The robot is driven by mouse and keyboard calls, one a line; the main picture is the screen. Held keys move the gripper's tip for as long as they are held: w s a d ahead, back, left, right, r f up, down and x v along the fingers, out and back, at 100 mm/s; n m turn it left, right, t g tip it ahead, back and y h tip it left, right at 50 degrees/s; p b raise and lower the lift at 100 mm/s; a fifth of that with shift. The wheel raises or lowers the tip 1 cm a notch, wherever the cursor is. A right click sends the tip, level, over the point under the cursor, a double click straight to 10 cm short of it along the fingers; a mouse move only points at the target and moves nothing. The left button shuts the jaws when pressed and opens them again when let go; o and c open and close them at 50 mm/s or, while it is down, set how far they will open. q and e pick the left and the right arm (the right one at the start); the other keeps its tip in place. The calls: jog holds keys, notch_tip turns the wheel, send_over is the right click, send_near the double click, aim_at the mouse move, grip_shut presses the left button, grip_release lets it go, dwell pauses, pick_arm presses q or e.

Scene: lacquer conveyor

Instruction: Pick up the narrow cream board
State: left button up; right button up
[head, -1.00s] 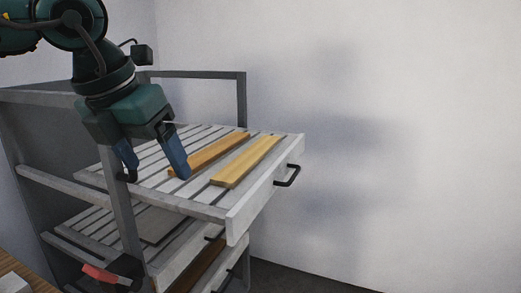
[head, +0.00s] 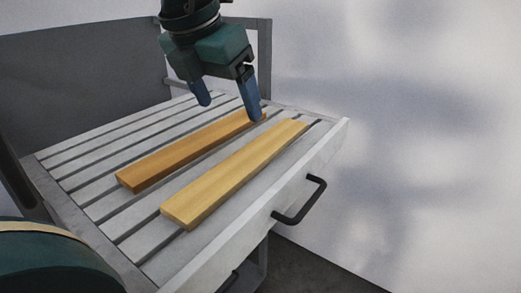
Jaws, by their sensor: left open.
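The narrow cream board (head: 232,174) is the paler, yellowish one of two boards. It lies flat on the slatted tray (head: 105,155), on the side toward the black handle. My left gripper (head: 228,110) is open and empty. It hangs over the far part of the tray, fingers pointing down, with its right finger near the far end of the darker orange board (head: 180,152). I cannot tell whether that finger touches it. The cream board is to the right of the fingers and not between them. My right gripper is not in view.
The orange board lies beside the cream one with a small gap between them. The tray front has a black handle (head: 301,201). Grey rack posts (head: 264,60) stand behind the tray. A bare white wall (head: 420,130) is at the right.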

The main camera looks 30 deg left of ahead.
pick_arm(q)
send_near(250, 156)
jog(key=shift+w+a+f, duration=0.15)
jog(key=shift+w+f, duration=0.1)
jog(key=shift+f, duration=0.3)
jog(key=shift+w+a+f, duration=0.15)
jog(key=shift+w+f, duration=0.05)
jog(key=shift+f, duration=0.3)
jog(key=shift+d+p+x, duration=0.15)
jog(key=shift+p+x, duration=0.05)
jog(key=shift+x, duration=1.25)
jog(key=shift+d+p+x, duration=0.2)
jog(key=shift+x, duration=1.2)
jog(key=shift+c, duration=0.4)
jog(key=c, duration=1.1)
